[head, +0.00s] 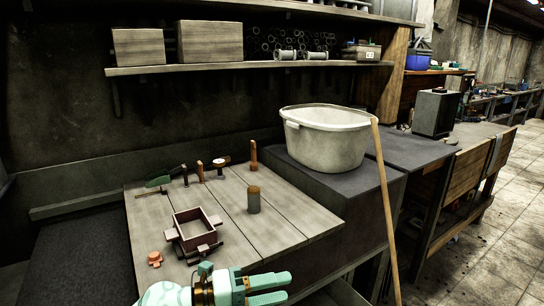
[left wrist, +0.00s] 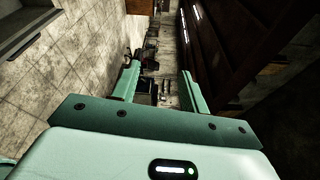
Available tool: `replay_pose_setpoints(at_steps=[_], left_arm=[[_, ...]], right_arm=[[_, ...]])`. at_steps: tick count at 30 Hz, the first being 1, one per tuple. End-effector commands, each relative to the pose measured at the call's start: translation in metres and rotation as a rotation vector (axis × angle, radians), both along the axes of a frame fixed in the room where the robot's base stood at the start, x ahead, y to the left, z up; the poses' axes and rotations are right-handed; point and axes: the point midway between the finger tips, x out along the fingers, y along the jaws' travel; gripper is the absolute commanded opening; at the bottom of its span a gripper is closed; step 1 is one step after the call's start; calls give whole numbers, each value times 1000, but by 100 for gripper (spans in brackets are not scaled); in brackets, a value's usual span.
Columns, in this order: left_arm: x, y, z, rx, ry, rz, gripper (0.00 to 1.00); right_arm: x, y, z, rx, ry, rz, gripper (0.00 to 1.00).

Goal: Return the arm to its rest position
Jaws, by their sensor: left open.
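My left gripper (head: 272,288) shows at the bottom middle of the head view, past the front edge of the wooden worktop. Its two teal fingers are parted with nothing between them. In the left wrist view the same open gripper (left wrist: 160,82) has an empty gap and points along the room's floor. My right gripper is not in either view.
A wooden worktop (head: 290,222) holds a square dark-red frame (head: 194,232), a small orange piece (head: 155,259), a grey-green cylinder (head: 254,200) and several hand tools. A white tub (head: 328,140) stands on a dark block, with a wooden pole (head: 386,215) leaning beside it. A shelf (head: 250,66) runs above.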

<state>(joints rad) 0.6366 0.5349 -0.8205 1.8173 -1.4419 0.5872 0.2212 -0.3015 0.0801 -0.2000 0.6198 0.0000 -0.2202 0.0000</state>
Motion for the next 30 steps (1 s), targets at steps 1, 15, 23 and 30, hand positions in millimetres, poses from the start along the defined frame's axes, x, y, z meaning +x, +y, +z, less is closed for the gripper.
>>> replay_pose_setpoints(at_steps=[1, 15, 23, 30], left_arm=[[-4, 0, 16, -165, 21, 102, 44], [-68, 238, -104, -538, 729, 1562, 44], [-162, 285, -162, -289, 1004, 1867, 44], [-208, 292, -217, -115, 1185, 1951, 44]], right_arm=[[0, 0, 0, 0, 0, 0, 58], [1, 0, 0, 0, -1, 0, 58], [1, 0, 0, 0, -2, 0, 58], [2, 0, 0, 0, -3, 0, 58]])
